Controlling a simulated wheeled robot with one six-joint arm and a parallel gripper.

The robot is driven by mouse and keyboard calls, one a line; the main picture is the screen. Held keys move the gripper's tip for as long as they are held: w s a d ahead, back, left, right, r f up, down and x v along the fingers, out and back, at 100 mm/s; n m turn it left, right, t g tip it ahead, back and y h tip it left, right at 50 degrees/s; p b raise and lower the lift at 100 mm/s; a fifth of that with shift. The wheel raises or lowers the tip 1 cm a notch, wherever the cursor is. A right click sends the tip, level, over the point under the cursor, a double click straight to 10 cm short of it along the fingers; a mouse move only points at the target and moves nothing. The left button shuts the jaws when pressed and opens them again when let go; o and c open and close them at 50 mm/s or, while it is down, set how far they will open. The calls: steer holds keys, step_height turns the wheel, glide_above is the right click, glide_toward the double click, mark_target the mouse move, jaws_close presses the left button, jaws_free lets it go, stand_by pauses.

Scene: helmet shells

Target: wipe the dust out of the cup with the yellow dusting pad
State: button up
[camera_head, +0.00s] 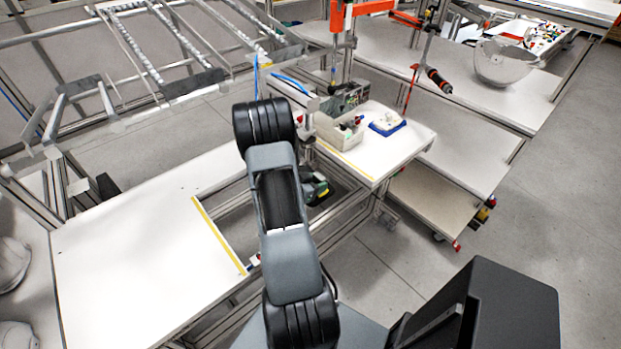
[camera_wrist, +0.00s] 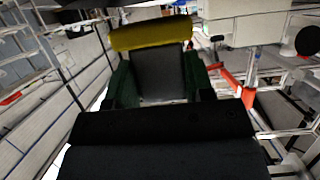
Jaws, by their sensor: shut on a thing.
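The yellow dusting pad (camera_wrist: 152,33) shows near the top of the wrist view as a wide, rounded yellow bar. My gripper (camera_wrist: 154,56) is shut on it, with a dark green finger on either side of a grey-black middle part. The pad is held up in the air at the finger ends, and nothing is seen touching it. In the head view my arm covers the middle and my gripper cannot be made out. I cannot make out the cup or any dust in either view.
A white table (camera_head: 130,240) with a yellow edge strip lies left of my arm, mostly clear. A smaller white bench (camera_head: 405,145) carries a bin (camera_head: 340,132) and a blue-and-white item (camera_head: 387,123). A clear shell (camera_head: 503,62) stands on the far right bench. Metal rails fill the upper left.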

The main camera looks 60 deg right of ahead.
steer(key=s+a, duration=0.2)
steer(key=s, duration=0.5)
steer(key=shift+a+b, duration=0.15)
steer(key=shift+b, duration=0.2)
